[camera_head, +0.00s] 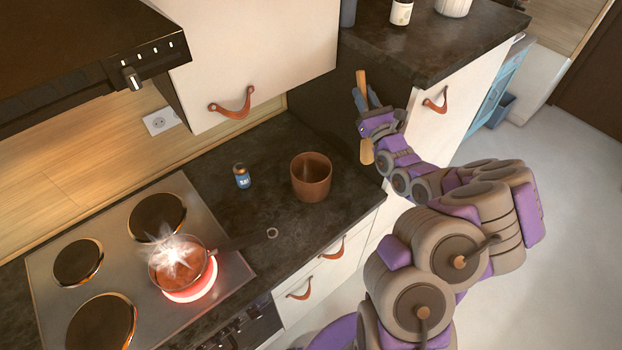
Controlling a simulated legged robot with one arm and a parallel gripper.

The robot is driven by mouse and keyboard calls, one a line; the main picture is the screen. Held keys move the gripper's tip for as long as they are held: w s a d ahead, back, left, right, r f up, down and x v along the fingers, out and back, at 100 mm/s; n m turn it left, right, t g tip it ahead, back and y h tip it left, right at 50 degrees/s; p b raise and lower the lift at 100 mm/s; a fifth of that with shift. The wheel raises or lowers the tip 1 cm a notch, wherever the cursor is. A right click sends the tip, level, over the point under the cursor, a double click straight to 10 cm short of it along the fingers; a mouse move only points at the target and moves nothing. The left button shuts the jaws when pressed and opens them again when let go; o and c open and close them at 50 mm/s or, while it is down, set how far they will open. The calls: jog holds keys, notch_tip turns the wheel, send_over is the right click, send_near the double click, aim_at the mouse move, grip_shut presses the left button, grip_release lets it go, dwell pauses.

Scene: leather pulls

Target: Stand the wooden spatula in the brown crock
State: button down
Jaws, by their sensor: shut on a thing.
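The brown crock (311,178) stands upright on the dark counter, right of the hob. Its mouth faces up and I see nothing standing in it. My gripper (365,112) is to the right of the crock and looks higher than it, apart from it. It is shut on the wooden spatula (367,151), which is held roughly upright. Part of the spatula shows above the gripper and part below. Its middle is hidden by the gripper.
A pan (181,262) steams on a glowing burner of the hob (120,245), its handle reaching toward the crock. A small blue jar (242,176) and a ring (272,233) are on the counter. A tall cabinet (440,125) stands behind my gripper. An upper cupboard (255,60) hangs above.

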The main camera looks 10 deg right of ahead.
jog(key=shift+d, duration=0.4)
jog(key=a+r+n+y+b, duration=0.25)
jog(key=a+y+b, duration=0.35)
jog(key=a, duration=1.1)
notch_tip(320, 180, down, 15)
jog(key=y+b, duration=0.1)
jog(key=b, duration=0.4)
jog(key=shift+s+a+n+y, duration=0.15)
jog(key=shift+n+y, duration=0.15)
jog(key=shift+n, duration=0.15)
